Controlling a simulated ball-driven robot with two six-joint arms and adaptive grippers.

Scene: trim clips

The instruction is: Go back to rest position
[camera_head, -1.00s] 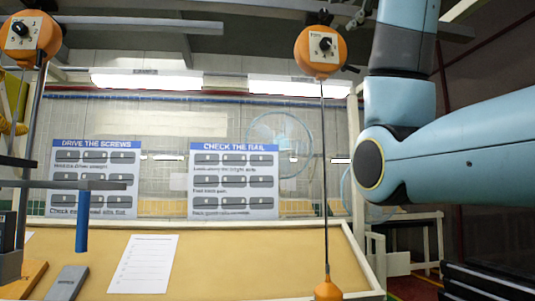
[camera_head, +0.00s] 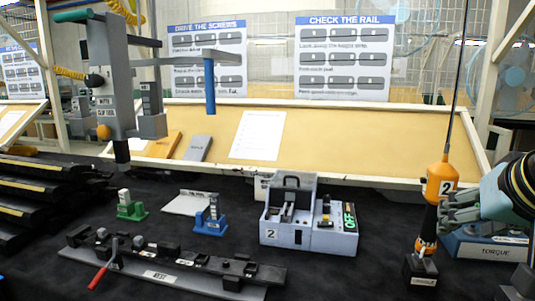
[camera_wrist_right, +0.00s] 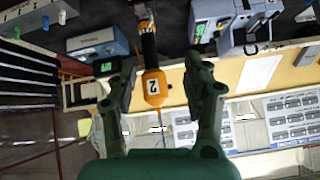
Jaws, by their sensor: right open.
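My right gripper (camera_head: 460,212) is at the right of the head view, beside an orange hanging screwdriver marked 2 (camera_head: 440,180). In the right wrist view its two green fingers (camera_wrist_right: 162,75) are spread apart, with the orange driver body (camera_wrist_right: 155,90) showing between them. I cannot tell whether either finger touches it. The driver hangs upright from a thin rod, its dark lower end at a small black block (camera_head: 421,271). My left gripper is not in view.
A black rail on a grey plate (camera_head: 140,270), with a red-handled lever, lies in front. A grey controller box (camera_head: 290,235) stands mid-table. Green (camera_head: 131,208) and blue (camera_head: 210,222) fixtures stand left of it. A blue torque box (camera_head: 490,243) is at right. A grey clamp arm (camera_head: 105,70) hangs at upper left.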

